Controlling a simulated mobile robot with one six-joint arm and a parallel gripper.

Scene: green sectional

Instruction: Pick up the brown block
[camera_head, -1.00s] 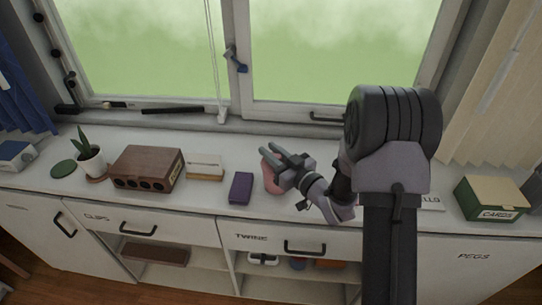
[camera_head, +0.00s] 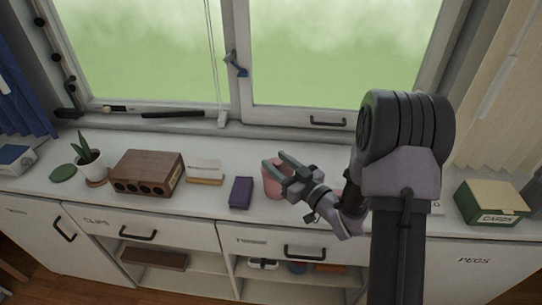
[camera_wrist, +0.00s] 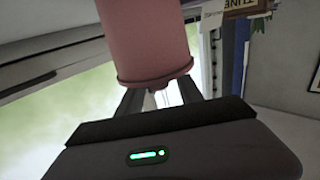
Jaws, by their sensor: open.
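A brown box-like block (camera_head: 140,186) with several round holes along its front lies on the white counter, left of centre in the head view. A second, plain brown block (camera_head: 153,258) lies in the open shelf below. My gripper (camera_head: 274,160) is open over the counter, well right of both blocks, with its fingers pointing up and left. A pink cup-like cylinder (camera_head: 272,187) stands right behind the fingers in the head view. In the wrist view the pink cylinder (camera_wrist: 148,45) fills the space beyond the fingers; I cannot tell whether they touch it.
A potted plant (camera_head: 90,163) stands left of the holed block. The window sill bounds the counter behind.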

